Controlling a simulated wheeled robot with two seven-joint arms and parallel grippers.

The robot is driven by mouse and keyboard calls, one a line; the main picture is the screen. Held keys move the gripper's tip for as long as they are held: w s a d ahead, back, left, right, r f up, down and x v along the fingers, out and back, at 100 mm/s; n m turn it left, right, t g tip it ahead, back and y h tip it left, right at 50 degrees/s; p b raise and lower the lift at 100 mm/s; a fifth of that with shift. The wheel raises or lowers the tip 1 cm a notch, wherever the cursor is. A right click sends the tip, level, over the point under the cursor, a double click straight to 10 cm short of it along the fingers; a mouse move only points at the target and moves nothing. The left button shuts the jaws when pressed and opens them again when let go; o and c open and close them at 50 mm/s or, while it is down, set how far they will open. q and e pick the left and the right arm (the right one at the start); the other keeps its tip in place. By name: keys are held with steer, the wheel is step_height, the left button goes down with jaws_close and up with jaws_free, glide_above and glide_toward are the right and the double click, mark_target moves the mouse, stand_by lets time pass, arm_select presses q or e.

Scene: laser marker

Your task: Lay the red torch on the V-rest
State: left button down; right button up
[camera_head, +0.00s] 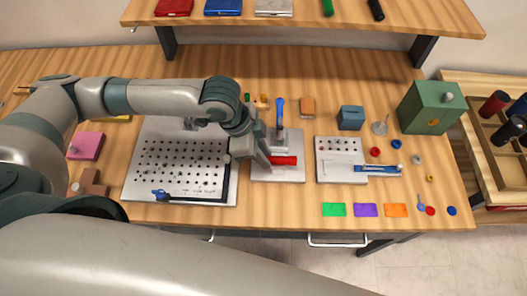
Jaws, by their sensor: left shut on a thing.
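The red torch (285,160) is a short red cylinder, lying roughly level over a grey plate (278,176) in the middle of the bench. My left gripper (265,157) reaches in from the left, points down and is shut on the torch's left end, which its fingers partly hide. I cannot tell whether the torch touches the plate or hangs just above it. A blue upright lever (280,108) stands behind it on the plate. I cannot make out the V-rest's shape; it may be hidden under the torch and gripper. My right gripper is not in view.
A perforated plate (140,185) lies left of the torch. Right of it are a small plate with a blue tool (378,169), a green box (430,108) and a blue block (351,118). Coloured cards (366,210) lie near the front edge. A shelf (300,20) overhangs the back.

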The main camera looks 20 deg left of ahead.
arm_select(q)
steer(key=shift+f, duration=0.2)
steer(key=c, duration=1.6)
jaws_free()
steer(key=shift+c, duration=0.2)
steer(key=shift+r, duration=0.15)
steer(key=shift+a+r, duration=0.2)
steer(key=shift+r, duration=0.35)
steer(key=b+v, duration=0.2)
steer(key=v, duration=0.9)
steer(key=shift+b, duration=0.4)
